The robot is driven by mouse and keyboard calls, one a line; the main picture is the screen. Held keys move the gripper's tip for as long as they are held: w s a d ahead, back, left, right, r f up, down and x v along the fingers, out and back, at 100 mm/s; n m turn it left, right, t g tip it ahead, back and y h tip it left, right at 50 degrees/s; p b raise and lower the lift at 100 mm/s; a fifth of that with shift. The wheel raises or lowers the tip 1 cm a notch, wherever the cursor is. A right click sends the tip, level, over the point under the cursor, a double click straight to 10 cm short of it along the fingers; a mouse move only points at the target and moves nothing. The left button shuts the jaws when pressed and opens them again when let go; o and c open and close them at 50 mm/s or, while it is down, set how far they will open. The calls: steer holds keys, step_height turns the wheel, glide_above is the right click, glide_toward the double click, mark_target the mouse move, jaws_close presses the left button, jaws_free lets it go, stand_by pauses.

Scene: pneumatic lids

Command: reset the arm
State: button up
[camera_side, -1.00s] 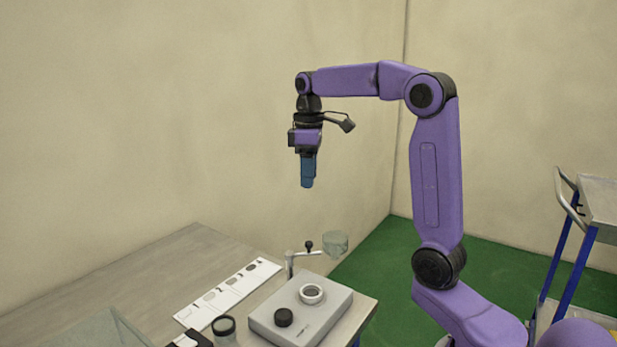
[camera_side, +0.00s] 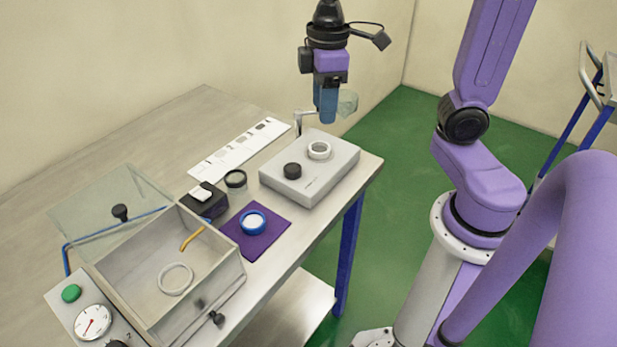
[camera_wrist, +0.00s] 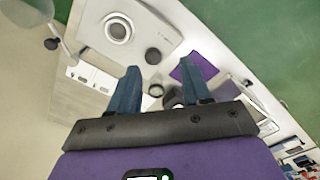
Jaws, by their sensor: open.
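My gripper (camera_side: 327,105) has blue fingers and hangs pointing down, well above the table behind the light grey box unit (camera_side: 335,168). In the wrist view the two fingers (camera_wrist: 163,88) stand apart with nothing held between them. The grey unit carries a white ring (camera_side: 319,150) and a black knob (camera_side: 292,171). A clear glass piece (camera_side: 348,102) on a bracket shows partly behind the fingers in the side view.
An open metal box (camera_side: 215,255) with a raised clear lid (camera_side: 100,205) holds a white ring (camera_side: 175,279). A purple mat (camera_side: 270,238) bears a blue-rimmed round piece (camera_side: 253,222). A dark-topped jar (camera_side: 236,182), a small black device (camera_side: 208,203) and a white numbered strip (camera_side: 240,148) lie nearby.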

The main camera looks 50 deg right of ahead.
steer(key=s+a+f+n, duration=0.1)
steer(key=s+f+n, duration=0.2)
steer(key=s, duration=1.2)
step_height(320, 180, down, 3)
steer(key=shift+f, duration=0.15)
